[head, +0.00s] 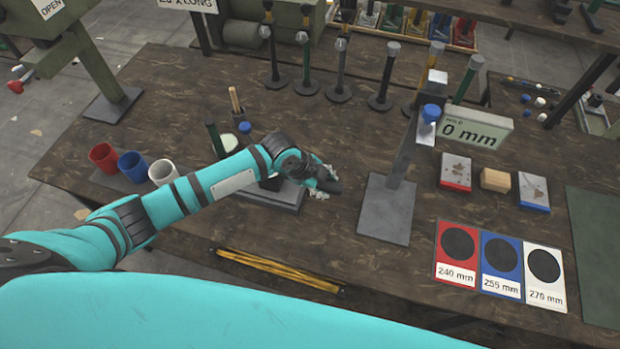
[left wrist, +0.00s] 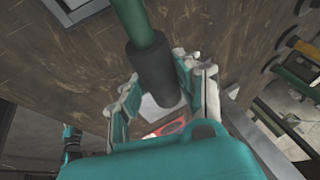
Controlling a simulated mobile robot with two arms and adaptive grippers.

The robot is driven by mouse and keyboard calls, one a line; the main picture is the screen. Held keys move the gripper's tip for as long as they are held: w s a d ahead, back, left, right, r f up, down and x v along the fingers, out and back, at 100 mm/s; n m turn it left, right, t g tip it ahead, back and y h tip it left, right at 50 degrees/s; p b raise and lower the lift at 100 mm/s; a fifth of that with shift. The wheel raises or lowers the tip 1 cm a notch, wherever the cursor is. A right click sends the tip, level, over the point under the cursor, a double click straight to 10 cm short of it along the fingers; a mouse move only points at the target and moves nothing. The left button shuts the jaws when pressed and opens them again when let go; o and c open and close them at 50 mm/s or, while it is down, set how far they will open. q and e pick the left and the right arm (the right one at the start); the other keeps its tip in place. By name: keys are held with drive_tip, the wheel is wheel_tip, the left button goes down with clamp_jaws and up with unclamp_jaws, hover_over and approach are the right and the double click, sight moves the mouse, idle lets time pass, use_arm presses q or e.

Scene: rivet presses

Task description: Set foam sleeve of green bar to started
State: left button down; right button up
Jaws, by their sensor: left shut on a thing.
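My left gripper (head: 322,184) reaches in low over the middle of the table. In the left wrist view its pale fingers (left wrist: 160,90) are shut on the black foam sleeve (left wrist: 153,68), one on each side. The sleeve sits around the end of the green bar (left wrist: 133,18), which runs out of the top of that view.
A grey post stand with a "0 mm" sign (head: 475,131) stands right of the gripper. Red, blue and white cards (head: 500,289) lie front right. Three cups (head: 131,165) stand at left. Upright bars on round bases (head: 339,93) line the back.

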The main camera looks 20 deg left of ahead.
use_arm(q)
drive_tip(key=c, duration=0.9)
unclamp_jaws()
drive_tip(key=shift+d, duration=0.15)
drive_tip(key=shift+a+r, duration=0.2)
drive_tip(key=shift+s+a+r, duration=0.1)
drive_tip(key=shift+a+r, duration=0.05)
drive_tip(key=shift+r, duration=0.15)
drive_tip(key=v, duration=1.1)
drive_tip(key=shift+s, duration=0.1)
